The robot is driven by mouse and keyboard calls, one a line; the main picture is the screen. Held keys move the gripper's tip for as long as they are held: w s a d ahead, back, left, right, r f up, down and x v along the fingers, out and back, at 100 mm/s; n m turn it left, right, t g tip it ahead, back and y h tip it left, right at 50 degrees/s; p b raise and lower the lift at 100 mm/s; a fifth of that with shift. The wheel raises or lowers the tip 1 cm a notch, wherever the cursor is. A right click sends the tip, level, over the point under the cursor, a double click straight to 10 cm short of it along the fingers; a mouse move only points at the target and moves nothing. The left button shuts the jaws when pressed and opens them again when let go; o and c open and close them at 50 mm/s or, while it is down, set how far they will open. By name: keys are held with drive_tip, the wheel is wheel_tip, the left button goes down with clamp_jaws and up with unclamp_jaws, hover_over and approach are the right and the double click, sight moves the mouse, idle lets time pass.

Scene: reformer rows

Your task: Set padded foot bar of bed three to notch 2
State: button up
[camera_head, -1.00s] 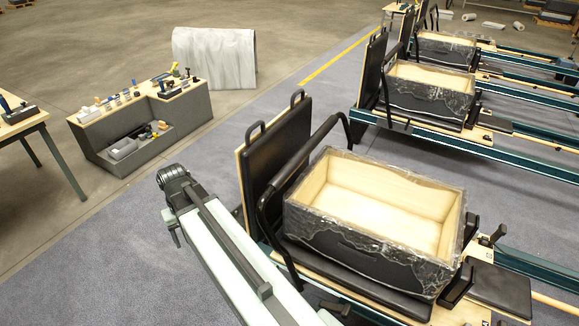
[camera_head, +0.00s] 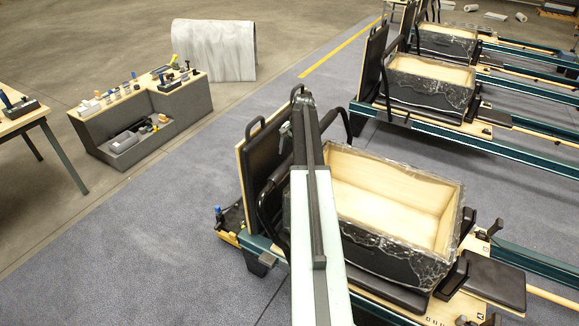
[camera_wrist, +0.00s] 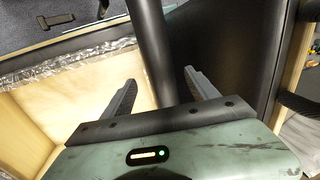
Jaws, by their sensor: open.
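The black padded foot bar (camera_head: 346,124) of the nearest reformer bed (camera_head: 485,312) arches between the upright black board and the box; my arm hides its middle. In the wrist view the bar (camera_wrist: 151,45) runs down from the top edge between the two grey fingers. My gripper (camera_wrist: 160,78) is open, with a finger on either side of the bar and gaps showing on both sides. In the head view the gripper is hidden behind my arm. The notches cannot be made out, and no bed number is readable.
An open wooden box (camera_head: 390,195) in torn plastic sits on the bed beside the bar. A black padded board (camera_head: 268,150) stands on the other side. More beds (camera_head: 430,85) stand behind. The floor left of the bed is clear up to a grey tool bench (camera_head: 185,105).

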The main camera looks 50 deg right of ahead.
sight(289, 161)
drive_tip(key=f+b, duration=0.1)
drive_tip(key=f, duration=0.1)
drive_tip(key=f+b, duration=0.1)
drive_tip(key=b, duration=0.1)
drive_tip(key=w+f+b, duration=0.1)
drive_tip(key=f, duration=0.1)
drive_tip(key=shift+a+f, duration=0.15)
drive_tip(key=shift+f, duration=0.15)
drive_tip(key=shift+r, duration=0.15)
drive_tip(key=shift+c, duration=0.3)
clamp_jaws()
